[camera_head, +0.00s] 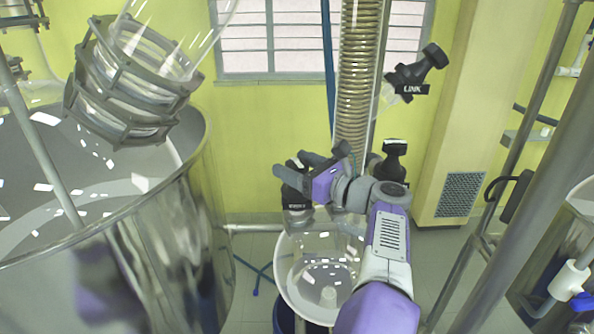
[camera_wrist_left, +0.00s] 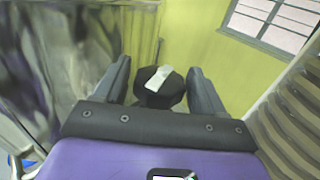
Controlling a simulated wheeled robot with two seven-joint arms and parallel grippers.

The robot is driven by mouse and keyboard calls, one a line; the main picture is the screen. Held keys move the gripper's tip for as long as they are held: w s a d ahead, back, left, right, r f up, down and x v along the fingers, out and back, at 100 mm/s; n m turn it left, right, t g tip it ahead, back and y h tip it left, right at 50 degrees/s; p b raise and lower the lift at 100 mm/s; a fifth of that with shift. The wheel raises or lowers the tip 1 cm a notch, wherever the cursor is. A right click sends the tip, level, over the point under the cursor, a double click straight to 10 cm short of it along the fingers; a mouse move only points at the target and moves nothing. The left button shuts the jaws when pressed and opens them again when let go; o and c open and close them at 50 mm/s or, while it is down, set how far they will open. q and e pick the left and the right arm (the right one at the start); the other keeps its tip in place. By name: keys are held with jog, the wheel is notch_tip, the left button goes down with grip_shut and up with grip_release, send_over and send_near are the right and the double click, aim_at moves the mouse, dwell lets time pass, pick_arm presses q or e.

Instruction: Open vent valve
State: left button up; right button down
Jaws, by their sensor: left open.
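My left gripper (camera_head: 298,166) is at the middle of the head view, above a glass vessel (camera_head: 322,270). Its purple arm rises from the bottom. A black valve knob (camera_head: 295,198) with a pale label is at the gripper, partly hidden by it. In the left wrist view the two grey fingers (camera_wrist_left: 161,80) are apart, one on each side of a round black knob (camera_wrist_left: 158,88) with a white mark on top. I cannot tell whether the fingers touch it. None of the valves is clearly marked as the vent valve. My right gripper is not in view.
A black valve (camera_head: 393,160) stands just right of the gripper. A glass coil condenser (camera_head: 358,80) rises behind my gripper. A large steel vessel (camera_head: 170,250) fills the left. Metal frame poles (camera_head: 535,170) stand on the right.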

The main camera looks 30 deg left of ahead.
pick_arm(q)
jog(key=m+t+b, duration=0.1)
jog(key=t+b, duration=0.1)
jog(key=m+t+h+b, duration=0.1)
jog(key=t+b, duration=0.1)
jog(key=m+t+h+b, duration=0.1)
jog(key=m+t+b, duration=0.1)
jog(key=b, duration=0.1)
jog(key=shift+f, duration=0.4)
jog(key=shift+r+m+t+h, duration=0.25)
jog(key=shift+m+t+h, duration=0.65)
jog(key=shift+t, duration=0.2)
jog(key=shift+m+t+h, duration=1)
jog(key=shift+t+h, duration=0.1)
jog(key=shift+c, duration=0.3)
